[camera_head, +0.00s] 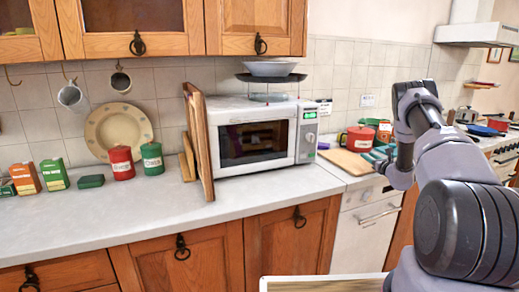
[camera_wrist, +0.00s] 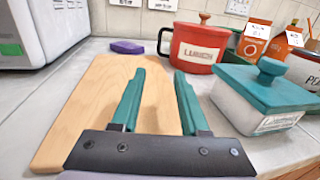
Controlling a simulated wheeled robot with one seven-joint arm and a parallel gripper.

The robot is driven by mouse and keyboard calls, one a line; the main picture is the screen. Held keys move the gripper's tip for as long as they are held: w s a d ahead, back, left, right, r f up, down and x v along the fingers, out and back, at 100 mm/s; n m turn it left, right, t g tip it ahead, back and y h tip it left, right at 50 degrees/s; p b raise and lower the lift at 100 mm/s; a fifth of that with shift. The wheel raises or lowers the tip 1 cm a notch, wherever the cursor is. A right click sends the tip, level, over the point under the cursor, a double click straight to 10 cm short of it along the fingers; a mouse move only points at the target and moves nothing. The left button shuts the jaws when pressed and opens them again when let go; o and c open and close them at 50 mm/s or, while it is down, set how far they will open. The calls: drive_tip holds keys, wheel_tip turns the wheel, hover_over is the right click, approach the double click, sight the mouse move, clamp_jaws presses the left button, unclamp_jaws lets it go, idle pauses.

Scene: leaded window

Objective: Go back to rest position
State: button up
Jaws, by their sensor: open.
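My gripper (camera_wrist: 160,100) shows in the wrist view with its two teal fingers apart and nothing between them. It is over the right part of a wooden cutting board (camera_wrist: 85,100). In the head view my arm reaches in at the right, and the gripper itself is mostly hidden behind the arm, near the cutting board (camera_head: 345,161).
A red pot (camera_wrist: 200,46) stands beyond the fingers. A white butter dish with a teal lid (camera_wrist: 262,82) is close on the right. A purple object (camera_wrist: 127,47) lies behind the board. A microwave (camera_head: 255,138) stands left on the counter (camera_head: 140,225).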

drive_tip(key=s+a+r+n+g+y, duration=0.35)
drive_tip(key=a+r+n+y, duration=0.35)
drive_tip(key=a+r, duration=0.9)
drive_tip(key=s+a+r+n+g, duration=0.6)
drive_tip(key=s+a+r+n, duration=0.3)
drive_tip(key=s+r, duration=0.5)
drive_tip(key=s+a+r+n+g+h, duration=0.1)
drive_tip(key=s+a+r+n, duration=0.2)
drive_tip(key=s, duration=0.6)
drive_tip(key=s+a+r+n+g+h, duration=0.1)
drive_tip(key=s+a+r+n+g, duration=0.2)
drive_tip(key=s, duration=0.7)
drive_tip(key=s+d+n+t+h, duration=0.3)
drive_tip(key=s+n+h, duration=0.3)
drive_tip(key=s, duration=1.1)
drive_tip(key=shift+s+d+f+n, duration=0.2)
drive_tip(key=shift+d+f+n, duration=0.05)
drive_tip(key=shift+d+n, duration=0.4)
